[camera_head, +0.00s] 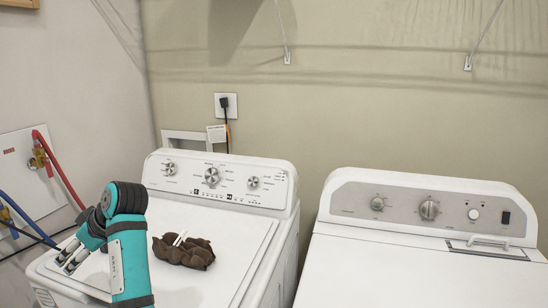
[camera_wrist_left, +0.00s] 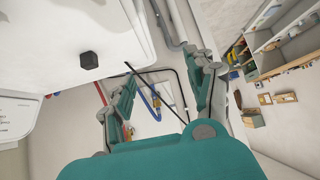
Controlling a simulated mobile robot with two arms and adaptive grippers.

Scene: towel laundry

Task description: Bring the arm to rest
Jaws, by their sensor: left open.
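My left arm is the only arm in the head view, rising at the lower left in front of the left washing machine (camera_head: 210,215). My left gripper (camera_head: 66,262) points left and downward near the machine's left side. It is open. In the wrist view its two teal fingers (camera_wrist_left: 168,75) stand wide apart with nothing between them. A crumpled dark brown towel (camera_head: 183,252) lies on the machine's lid, to the right of my arm and apart from the gripper. A small white piece shows on top of the towel. My right gripper is not in view.
A second white machine (camera_head: 420,270) stands at the right, its top clear. Red and blue hoses (camera_head: 62,170) come from a wall panel at the left, near my gripper. Wooden shelves (camera_wrist_left: 285,40) show in the wrist view. A power outlet (camera_head: 225,103) is on the back wall.

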